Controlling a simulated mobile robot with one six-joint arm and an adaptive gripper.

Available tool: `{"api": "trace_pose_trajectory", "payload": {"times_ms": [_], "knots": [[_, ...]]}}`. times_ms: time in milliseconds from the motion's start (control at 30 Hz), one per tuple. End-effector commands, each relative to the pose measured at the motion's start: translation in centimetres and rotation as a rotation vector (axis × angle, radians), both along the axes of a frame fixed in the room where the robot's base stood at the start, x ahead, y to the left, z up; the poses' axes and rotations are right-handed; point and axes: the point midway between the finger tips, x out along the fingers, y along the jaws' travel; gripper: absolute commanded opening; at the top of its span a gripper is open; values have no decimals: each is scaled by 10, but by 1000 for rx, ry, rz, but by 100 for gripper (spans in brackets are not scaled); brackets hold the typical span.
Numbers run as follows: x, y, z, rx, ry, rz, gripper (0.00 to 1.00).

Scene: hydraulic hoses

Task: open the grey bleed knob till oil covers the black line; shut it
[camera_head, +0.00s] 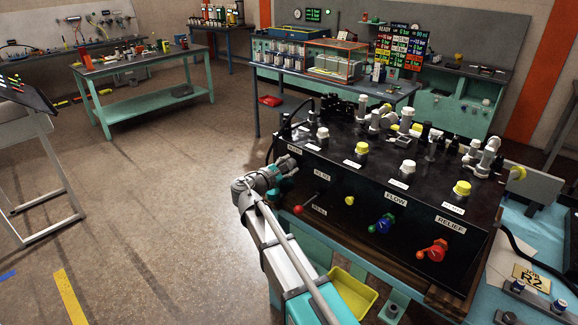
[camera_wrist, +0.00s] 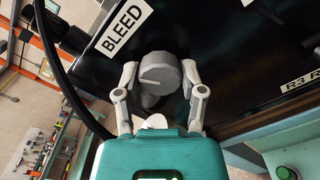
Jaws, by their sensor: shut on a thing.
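The grey bleed knob (camera_wrist: 160,74) is round with a pale pointer line, on the black panel beside the white BLEED label (camera_wrist: 121,34) in the wrist view. My gripper (camera_wrist: 159,84) has one finger on each side of the knob and is shut on it. In the head view my gripper (camera_head: 286,168) is at the left end of the black panel front, below the BLEED label (camera_head: 295,148), and the knob is hard to make out there. I cannot make out the oil or the black line in either view.
The black panel (camera_head: 325,195) also carries a red knob (camera_head: 298,210), a yellow knob (camera_head: 349,201), a blue FLOW knob (camera_head: 383,224) and a red RELIEF handle (camera_head: 433,250). White and yellow caps stand on top. A yellow tray (camera_head: 352,293) sits below. Open floor lies left.

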Motion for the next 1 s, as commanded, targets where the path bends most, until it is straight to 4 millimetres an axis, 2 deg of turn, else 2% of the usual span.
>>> {"api": "trace_pose_trajectory", "payload": {"times_ms": [567,600,767,1000], "knots": [[0,-1,0,37,-28,-1,5],[0,-1,0,37,-28,-1,58],[0,-1,0,36,-27,-1,87],[0,0,0,36,-27,-1,87]]}}
